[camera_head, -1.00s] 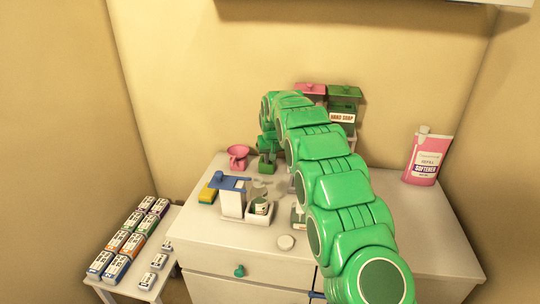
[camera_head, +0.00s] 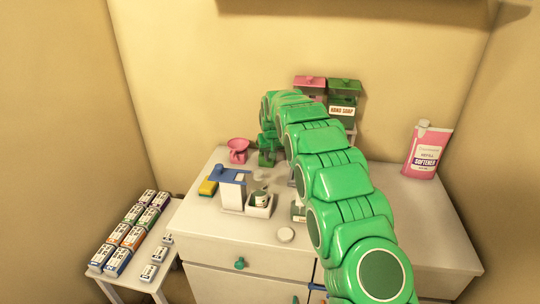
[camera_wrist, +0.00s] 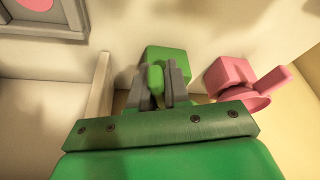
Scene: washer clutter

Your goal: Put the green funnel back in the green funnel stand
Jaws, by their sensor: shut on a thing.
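My gripper (camera_wrist: 163,88) is shut on the green funnel; in the wrist view a green piece of the funnel (camera_wrist: 155,80) shows between the two grey fingers. The green funnel stand (camera_wrist: 167,57) is a green block just beyond the fingertips. In the head view the green stand (camera_head: 267,160) is on the counter right below my gripper, largely covered by the hand. The rest of the funnel is hidden by the hand, so I cannot tell whether it is seated in the stand.
A pink funnel (camera_head: 239,144) sits in a pink stand (camera_wrist: 228,74), close to the right in the wrist view. A softener pouch (camera_head: 426,152) is at the right.

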